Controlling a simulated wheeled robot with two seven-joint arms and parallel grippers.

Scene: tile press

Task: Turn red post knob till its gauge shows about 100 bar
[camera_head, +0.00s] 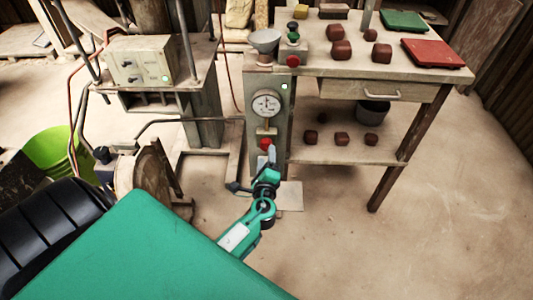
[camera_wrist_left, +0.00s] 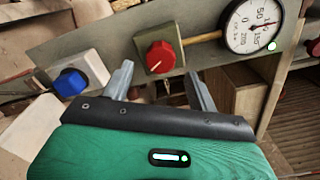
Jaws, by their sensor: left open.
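The red post knob (camera_head: 266,144) sits low on the grey post (camera_head: 252,128), below a round white gauge (camera_head: 267,103). In the left wrist view the red knob (camera_wrist_left: 161,57) is on a greenish-grey block, and the gauge (camera_wrist_left: 252,25) shows at upper right. A red line on the dial lies near its right edge, between the 50 and 150 marks; I cannot read it exactly. My left gripper (camera_head: 267,160) is just below the knob. In the wrist view its open fingers (camera_wrist_left: 159,72) stand either side of the knob, with no clear contact. My right gripper is out of view.
A blue knob (camera_wrist_left: 70,82) on a white block is left of the red one in the wrist view. A table (camera_head: 330,64) with reddish blocks, a green tray (camera_head: 404,21) and a red tray (camera_head: 433,54) stands right. A green bucket (camera_head: 48,153) is left. Floor at right is clear.

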